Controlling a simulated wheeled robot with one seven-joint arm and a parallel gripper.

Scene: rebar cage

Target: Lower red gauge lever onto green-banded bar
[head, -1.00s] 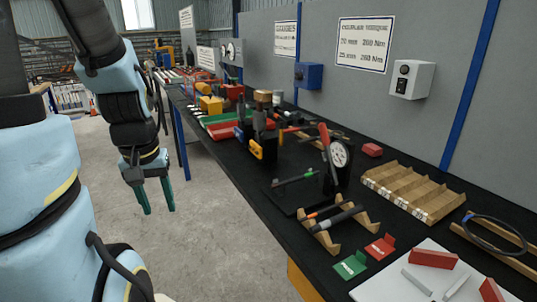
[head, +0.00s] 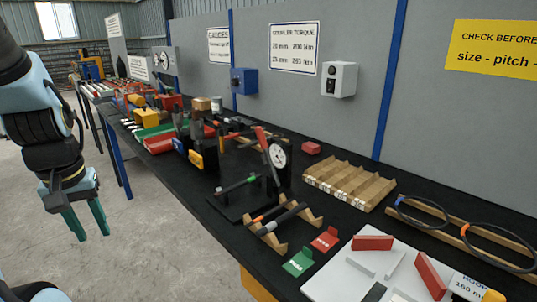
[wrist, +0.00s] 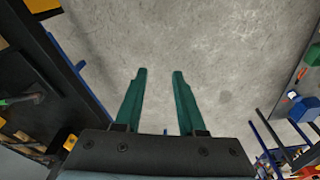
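The gauge has a black stand with a round white dial (head: 278,155) and a red lever (head: 261,138), which is raised and tilted up to the left. A dark bar with a green band (head: 251,179) lies across the black base at the gauge's foot, below the lever. My gripper (head: 89,235) is open and empty, pointing down over the floor left of the bench, well away from the gauge. The wrist view shows its two green fingers (wrist: 160,73) apart, with bare floor between them.
A wooden cradle (head: 282,243) holds other bars in front of the gauge. A slotted wooden rack (head: 350,183) is to the right. The concrete floor (head: 150,225) beside the bench is clear.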

